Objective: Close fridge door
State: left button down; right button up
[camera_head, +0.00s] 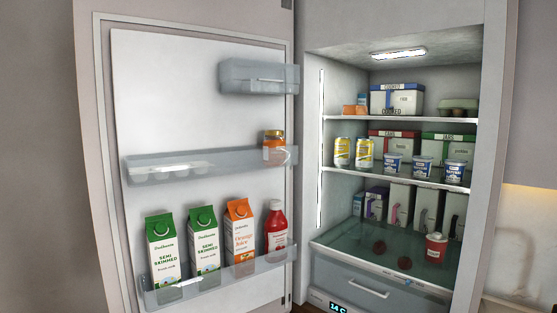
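The fridge door (185,105) stands wide open on the left of the head view, with its inner side facing me. Its hinge side is next to the fridge's left edge, and its free edge is at the far left. The fridge interior (345,100) is lit and fully exposed on the right. The door's bottom shelf (221,281) holds cartons and a red bottle (277,231). The middle door shelf (205,165) holds a jar (273,147) and a pale egg tray (172,172). Neither of my grippers is in view.
Inside, cans, tubs and boxes stand on the shelves (400,180) behind their front edges. A closed drawer (368,285) sits at the bottom. A wall (35,150) lies left of the door, and a counter area shows at the lower right.

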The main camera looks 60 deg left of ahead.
aim_at(168, 125)
jog(key=j+z, duration=0.1)
jog(key=j, duration=0.3)
jog(key=k+j+z, duration=0.15)
jog(key=j, duration=0.2)
jog(key=k+j+z, duration=0.1)
jog(key=j, duration=0.3)
jog(key=k+j+z, duration=0.1)
jog(key=j, duration=0.25)
jog(key=k+j+z, duration=0.1)
jog(key=j, duration=0.25)
jog(key=k, duration=0.05)
